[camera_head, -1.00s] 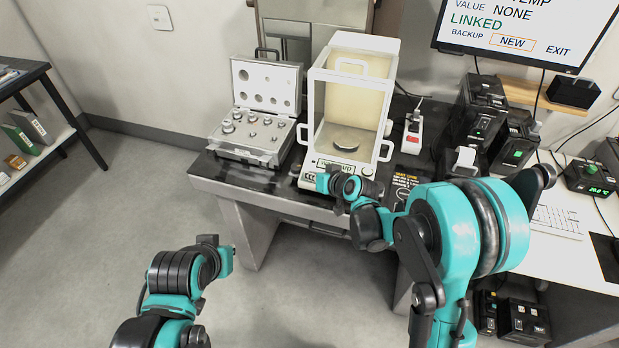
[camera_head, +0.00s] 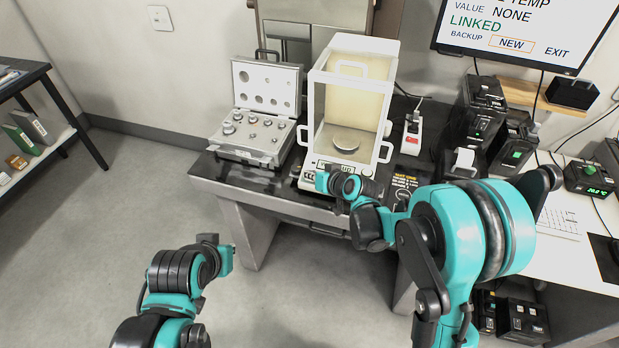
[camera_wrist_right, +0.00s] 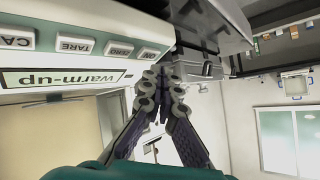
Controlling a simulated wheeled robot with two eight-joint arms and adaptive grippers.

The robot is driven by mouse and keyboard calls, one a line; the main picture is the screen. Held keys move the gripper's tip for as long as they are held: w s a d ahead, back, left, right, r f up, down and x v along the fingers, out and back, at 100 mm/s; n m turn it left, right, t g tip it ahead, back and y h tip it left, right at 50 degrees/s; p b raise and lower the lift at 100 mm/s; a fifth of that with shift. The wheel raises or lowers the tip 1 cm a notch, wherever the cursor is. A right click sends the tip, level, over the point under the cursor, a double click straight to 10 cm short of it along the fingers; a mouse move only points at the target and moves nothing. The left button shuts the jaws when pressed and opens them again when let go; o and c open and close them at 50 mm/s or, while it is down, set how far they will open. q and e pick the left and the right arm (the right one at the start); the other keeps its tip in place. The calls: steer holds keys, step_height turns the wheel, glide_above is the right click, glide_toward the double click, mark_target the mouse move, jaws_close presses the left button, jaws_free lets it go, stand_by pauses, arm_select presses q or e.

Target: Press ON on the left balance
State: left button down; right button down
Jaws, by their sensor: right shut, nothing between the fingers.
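The balance (camera_head: 380,100) is a white-framed glass draft shield with a round metal pan (camera_head: 346,141) inside. It stands on the dark table (camera_head: 262,184). In the right wrist view its display (camera_wrist_right: 60,78) reads "warm-up", beside a row of grey buttons including CAL (camera_wrist_right: 17,38) and TARE (camera_wrist_right: 75,45). The end button (camera_wrist_right: 150,53) is nearest my fingers; its label is hard to read. My right gripper (camera_wrist_right: 160,76) is shut and empty, its tips close to that panel end; contact cannot be told. My left gripper (camera_head: 226,258) hangs low over the floor, fingers unclear.
An open case of weights (camera_head: 262,128) stands left of the balance. A white and red power strip (camera_head: 412,135), dark boxes (camera_head: 478,112) and a monitor (camera_head: 528,30) are to the right. A shelf (camera_head: 40,150) is at far left. Open floor lies in front.

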steer(key=r+p, duration=0.1)
steer(key=s+r+p, duration=0.1)
steer(key=r, duration=0.1)
steer(key=r+p, duration=0.1)
steer(key=shift+s+a+r, duration=0.3)
steer(key=shift+s+r, duration=0.05)
stand_by(0.7)
steer(key=s+d+r+g+h, duration=0.1)
steer(key=s+d+r, duration=0.25)
steer(key=s, duration=0.25)
steer(key=s+d+r+h, duration=0.2)
steer(key=s+d+r, duration=0.1)
steer(key=s+d, duration=0.25)
steer(key=s+d+m+h, duration=0.1)
steer(key=s+d, duration=0.3)
steer(key=s, duration=0.4)
steer(key=s+d+m+g+h, duration=0.1)
steer(key=s+d+h, duration=0.1)
steer(key=s+d, duration=0.2)
steer(key=s, duration=0.3)
steer(key=shift+s+d+f+g, duration=0.25)
steer(key=shift+s+g, duration=0.05)
steer(key=shift+s, duration=0.05)
stand_by(1.1)
